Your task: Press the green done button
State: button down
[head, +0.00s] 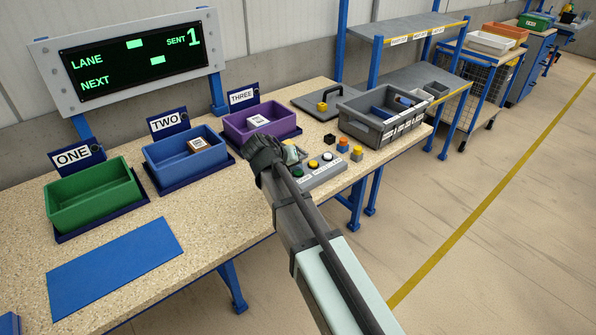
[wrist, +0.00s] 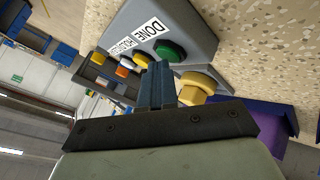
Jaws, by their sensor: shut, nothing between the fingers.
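A yellow button (wrist: 141,61) sits next to the green one.
A yellow hexagonal piece (wrist: 196,86) lies close to the fingers. Green (head: 95,205), blue (head: 165,172) and purple (head: 240,133) bins stand left and behind; the blue and purple hold labelled boxes. A grey crate (head: 352,122) stands beyond the box. A display (head: 135,60) reads SENT 1.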

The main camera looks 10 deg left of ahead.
aim_at(296, 173)
jog(key=shift+r, duration=0.85)
jog(key=shift+r, duration=0.1)
jog(key=shift+r, duration=2.4)
